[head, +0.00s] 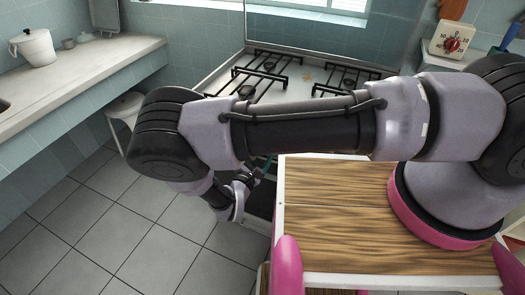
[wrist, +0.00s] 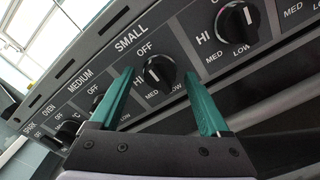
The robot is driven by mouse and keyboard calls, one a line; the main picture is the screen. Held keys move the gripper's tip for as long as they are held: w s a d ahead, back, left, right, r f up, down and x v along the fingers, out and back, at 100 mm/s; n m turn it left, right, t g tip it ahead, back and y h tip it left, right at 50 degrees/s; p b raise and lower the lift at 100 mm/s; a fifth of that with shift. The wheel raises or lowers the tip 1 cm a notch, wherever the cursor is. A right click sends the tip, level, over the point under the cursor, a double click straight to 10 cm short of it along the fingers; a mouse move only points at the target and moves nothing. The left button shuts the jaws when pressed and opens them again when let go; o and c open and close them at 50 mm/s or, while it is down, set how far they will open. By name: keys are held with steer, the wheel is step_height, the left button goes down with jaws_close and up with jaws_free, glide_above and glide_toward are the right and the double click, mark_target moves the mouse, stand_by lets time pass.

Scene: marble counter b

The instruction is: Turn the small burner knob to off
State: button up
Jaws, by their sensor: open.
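The small burner knob (wrist: 160,72) is black and round on the grey front panel, under the label SMALL, in the wrist view. OFF is printed above it, HI at its left, MED and LOW below. A short white mark shows on its face; I cannot tell its exact angle. My gripper (wrist: 158,76) is open, its teal fingers on either side of the knob. I cannot tell whether they touch it. In the head view my gripper (head: 264,165) shows only partly, low by the stove front, and the knob is hidden.
Another black knob (wrist: 241,22) sits close to the right finger, and the medium knob (wrist: 97,102) lies at the left. The white stove top (head: 300,82) carries black grates. A wood-topped surface (head: 335,215) is at the right. Tiled floor (head: 130,235) is free at the left.

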steer(key=n, duration=0.8)
steer(key=shift+s, duration=0.1)
steer(key=v, duration=0.7)
stand_by(0.3)
